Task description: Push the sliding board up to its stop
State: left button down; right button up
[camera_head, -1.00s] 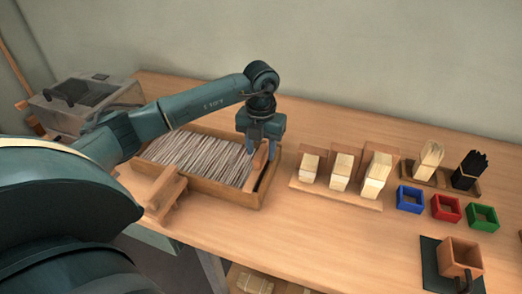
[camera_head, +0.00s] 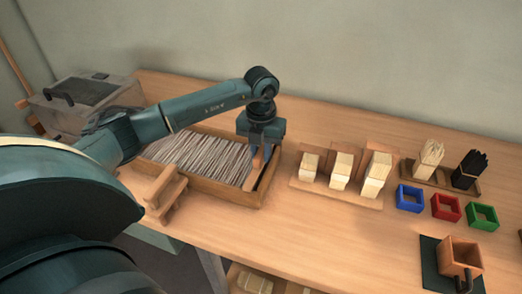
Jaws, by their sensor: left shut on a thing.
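A long wooden tray (camera_head: 225,192) lies at the back left of the table, filled with a row of thin grey-white strips (camera_head: 200,155). The sliding board (camera_head: 254,172) stands upright across the tray near its right end, against the strips. My left gripper (camera_head: 262,156) points down over that end, its fingers shut on the board's upper part. The fingers hide some of the board. A narrow gap shows between the board and the tray's right end wall. My right gripper is not in view.
Right of the tray, a stepped wooden rack (camera_head: 335,192) holds pale blocks. Beyond are a holder with pale and black bristle bundles, and blue (camera_head: 410,198), red (camera_head: 446,207) and green (camera_head: 482,216) boxes. A wooden cup (camera_head: 460,256) stands front right. The front middle is clear.

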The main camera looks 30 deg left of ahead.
pick_arm(q)
jog(key=s+a, duration=0.1)
jog(key=a, duration=0.3)
jog(key=s+a+b, duration=0.1)
jog(key=a, duration=0.4)
jog(key=s+a, duration=0.1)
jog(key=a, duration=0.3)
jog(key=shift+s+a+b, duration=0.15)
jog(key=shift+a+b, duration=0.1)
jog(key=shift+b, duration=0.1)
jog(key=shift+a, duration=0.3)
jog(key=shift+r, duration=0.1)
jog(key=c, duration=1.3)
grip_release()
jog(key=shift+s+a, duration=0.1)
jog(key=shift+a, duration=0.05)
notch_tip(320, 180, up, 13)
jog(key=shift+r, duration=0.1)
